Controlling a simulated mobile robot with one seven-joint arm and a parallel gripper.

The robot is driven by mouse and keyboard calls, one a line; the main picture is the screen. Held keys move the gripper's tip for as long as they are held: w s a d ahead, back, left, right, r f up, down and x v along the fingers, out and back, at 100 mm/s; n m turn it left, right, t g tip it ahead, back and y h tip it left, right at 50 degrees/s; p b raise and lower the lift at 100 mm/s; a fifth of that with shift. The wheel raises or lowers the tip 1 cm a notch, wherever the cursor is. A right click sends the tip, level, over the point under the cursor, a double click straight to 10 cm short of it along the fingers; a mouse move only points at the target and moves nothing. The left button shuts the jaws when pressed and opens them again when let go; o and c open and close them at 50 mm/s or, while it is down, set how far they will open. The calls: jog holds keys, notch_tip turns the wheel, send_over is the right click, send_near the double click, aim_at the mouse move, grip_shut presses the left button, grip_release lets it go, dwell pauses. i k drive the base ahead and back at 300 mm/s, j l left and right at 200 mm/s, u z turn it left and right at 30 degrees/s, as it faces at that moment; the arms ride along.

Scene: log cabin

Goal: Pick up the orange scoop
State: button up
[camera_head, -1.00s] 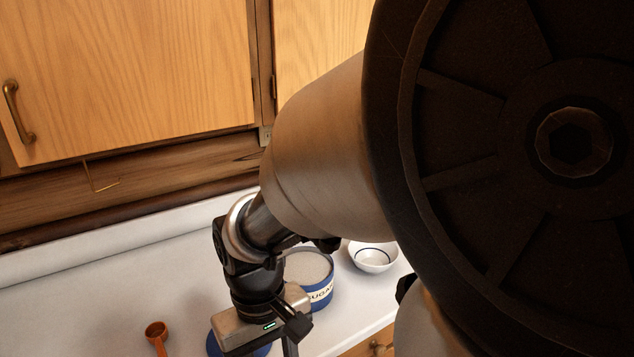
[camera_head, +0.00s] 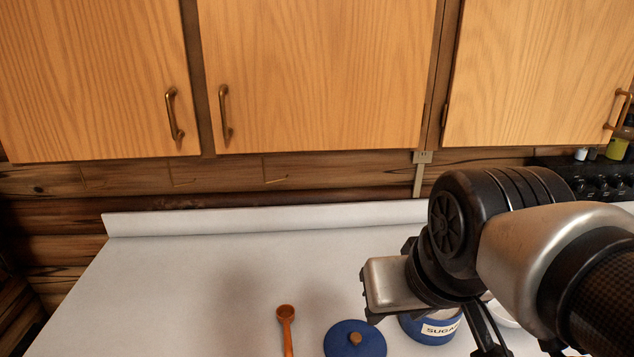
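The orange scoop (camera_head: 286,318) lies on the white counter, its round bowl end away from me and its handle running down toward the bottom of the picture. My gripper (camera_head: 385,287) is to the right of the scoop, above the counter and apart from it. Its body shows, but its fingers cannot be made out clearly, so I cannot tell whether it is open or shut.
A blue lid (camera_head: 343,345) with a wooden knob lies just right of the scoop. A blue sugar canister (camera_head: 430,329) stands partly behind my arm, with a white bowl (camera_head: 503,314) beyond it. The counter (camera_head: 170,290) left of the scoop is clear. Wooden cabinets (camera_head: 320,75) hang above.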

aim_at(285, 312)
jog(key=k+l+z, duration=0.25)
jog(key=z, duration=1.1)
jog(key=k+u, duration=0.15)
jog(key=u, duration=1.7)
jog(key=i+j+z, duration=0.5)
jog(key=j, duration=0.3)
